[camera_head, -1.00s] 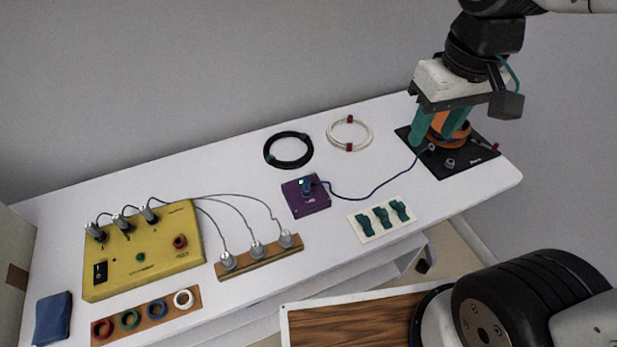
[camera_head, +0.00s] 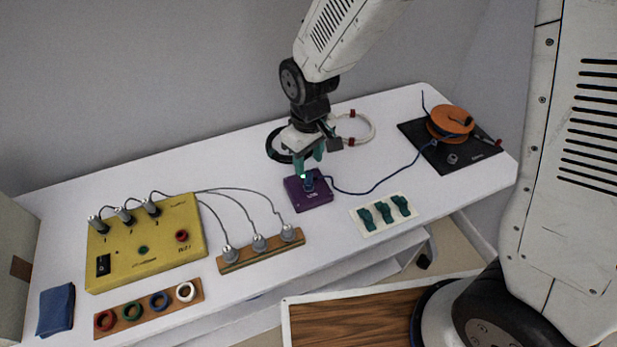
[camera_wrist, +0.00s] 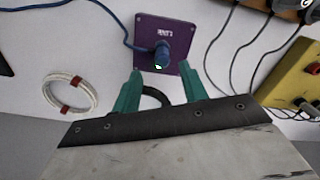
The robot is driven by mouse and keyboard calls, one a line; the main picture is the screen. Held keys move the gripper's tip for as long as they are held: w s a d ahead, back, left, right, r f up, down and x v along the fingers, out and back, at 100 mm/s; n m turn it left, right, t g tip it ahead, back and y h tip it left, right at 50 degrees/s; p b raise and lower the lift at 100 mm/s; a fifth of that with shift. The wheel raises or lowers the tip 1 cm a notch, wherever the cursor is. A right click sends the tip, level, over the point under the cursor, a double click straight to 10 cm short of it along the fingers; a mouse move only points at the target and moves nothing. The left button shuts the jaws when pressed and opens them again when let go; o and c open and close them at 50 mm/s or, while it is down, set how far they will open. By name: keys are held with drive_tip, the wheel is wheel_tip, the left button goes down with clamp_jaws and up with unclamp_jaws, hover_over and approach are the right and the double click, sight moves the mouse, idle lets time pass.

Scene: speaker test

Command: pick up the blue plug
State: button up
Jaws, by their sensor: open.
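The blue plug (camera_head: 308,181) stands in the purple box (camera_head: 318,198) near the middle of the table, with a blue cable running from it to the right. In the wrist view the blue plug (camera_wrist: 162,55) sits on the purple box (camera_wrist: 184,32), just beyond the fingertips and roughly between their lines. My gripper (camera_head: 309,167) has green fingers pointing down over the box. In the wrist view my gripper (camera_wrist: 160,75) is open and empty, with the fingers on either side of a gap. I cannot tell whether a fingertip touches the plug.
A black mat (camera_head: 470,158) with an orange reel (camera_head: 452,121) lies at the right. A white panel with green clips (camera_head: 372,232) is in front. A yellow box (camera_head: 150,263) and a wooden strip with grey plugs (camera_head: 262,256) are left. A white cable coil (camera_head: 371,123) lies behind.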

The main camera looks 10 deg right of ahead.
sight(309, 173)
drive_tip(key=f, duration=0.5)
drive_tip(key=shift+s+f, duration=0.15)
drive_tip(key=shift+s, duration=0.2)
clamp_jaws()
